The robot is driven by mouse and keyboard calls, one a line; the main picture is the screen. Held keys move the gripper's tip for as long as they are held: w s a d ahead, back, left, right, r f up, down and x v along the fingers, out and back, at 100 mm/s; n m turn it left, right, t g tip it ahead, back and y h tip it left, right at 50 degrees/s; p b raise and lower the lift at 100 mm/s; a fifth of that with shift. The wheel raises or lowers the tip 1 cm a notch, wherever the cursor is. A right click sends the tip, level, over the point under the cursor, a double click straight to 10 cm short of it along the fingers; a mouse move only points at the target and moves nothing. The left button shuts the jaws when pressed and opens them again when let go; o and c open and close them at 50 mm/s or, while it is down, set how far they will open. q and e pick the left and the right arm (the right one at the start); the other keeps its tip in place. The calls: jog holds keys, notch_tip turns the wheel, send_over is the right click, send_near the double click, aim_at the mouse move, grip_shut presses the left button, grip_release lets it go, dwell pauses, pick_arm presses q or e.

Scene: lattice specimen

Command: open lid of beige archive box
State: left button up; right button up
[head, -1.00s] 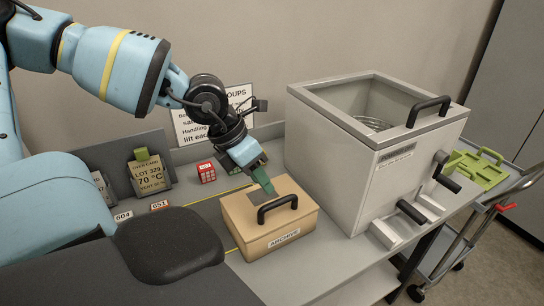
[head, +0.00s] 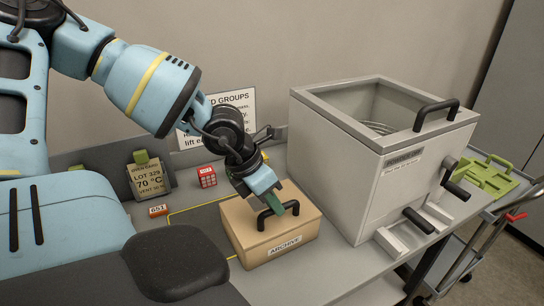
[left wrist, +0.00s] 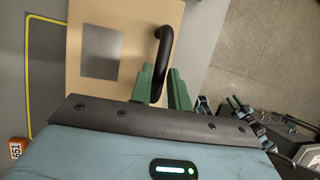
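The beige archive box (head: 247,242) stands on the grey bench with its lid down. Its black arched handle (head: 262,221) is on top, and the "ARCHIVE" label faces front. My left gripper (head: 284,208) is at the handle. In the left wrist view, the lid (left wrist: 88,110) has a grey square patch, and the black handle (left wrist: 166,45) runs between the two green fingers of my left gripper (left wrist: 163,80). The fingers look parted, one on each side of the handle; a firm grip does not show.
A large grey lidded bath (head: 345,160) with a black handle stands close to the right of the box. A red block (head: 207,176), an orange "651" tag (head: 158,210) and a "70 °C" card (head: 150,179) are to the left.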

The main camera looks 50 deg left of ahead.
pick_arm(q)
grip_shut()
pick_arm(e)
jog(key=shift+s+f, duration=0.15)
jog(key=shift+s, duration=0.35)
